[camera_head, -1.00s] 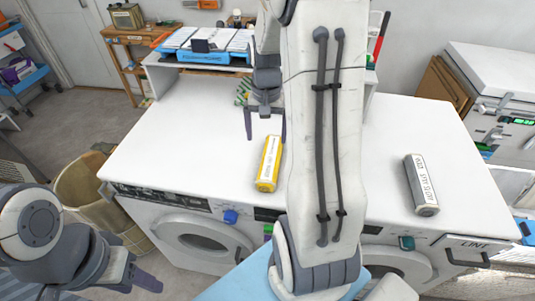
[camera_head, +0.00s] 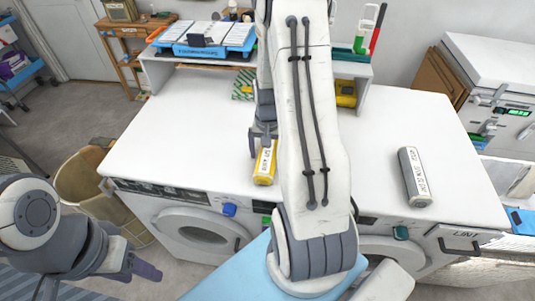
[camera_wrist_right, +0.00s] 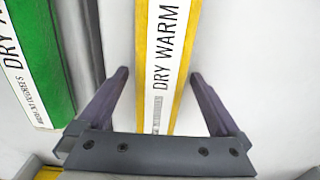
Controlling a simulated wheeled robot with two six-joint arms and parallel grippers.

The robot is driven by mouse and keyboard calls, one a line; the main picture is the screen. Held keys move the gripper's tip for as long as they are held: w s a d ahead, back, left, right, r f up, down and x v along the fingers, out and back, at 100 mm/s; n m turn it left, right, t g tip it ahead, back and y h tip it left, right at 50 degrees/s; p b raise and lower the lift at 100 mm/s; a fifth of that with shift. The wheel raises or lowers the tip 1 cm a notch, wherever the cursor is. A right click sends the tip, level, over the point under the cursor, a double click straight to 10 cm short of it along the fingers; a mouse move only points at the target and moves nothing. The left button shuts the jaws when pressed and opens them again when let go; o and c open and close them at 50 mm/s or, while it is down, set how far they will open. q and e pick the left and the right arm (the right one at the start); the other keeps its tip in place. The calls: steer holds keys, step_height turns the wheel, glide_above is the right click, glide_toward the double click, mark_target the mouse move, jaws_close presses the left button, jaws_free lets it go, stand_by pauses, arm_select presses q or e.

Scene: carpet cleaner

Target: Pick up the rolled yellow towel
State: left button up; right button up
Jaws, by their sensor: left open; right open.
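The rolled yellow towel (camera_head: 265,168) lies on the white machine top near its front edge, left of my right arm. In the right wrist view the towel (camera_wrist_right: 163,60) has a white band lettered "DRY WARM" and runs between the two fingers. My right gripper (camera_head: 263,135) is open over the towel's far part and hides it in the head view; in the right wrist view the fingers (camera_wrist_right: 160,80) stand apart on either side of it. My left gripper (camera_head: 135,275) is open and empty at the lower left, in front of the machines.
A grey roll (camera_head: 415,177) lies on the right of the white top (camera_head: 190,130). A green rolled item (camera_wrist_right: 35,60) lies left of the towel in the right wrist view. A shelf with a blue tray (camera_head: 205,45) stands behind. A laundry basket (camera_head: 80,180) stands at left.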

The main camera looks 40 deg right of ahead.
steer(key=c, duration=1.5)
steer(key=shift+r, duration=0.1)
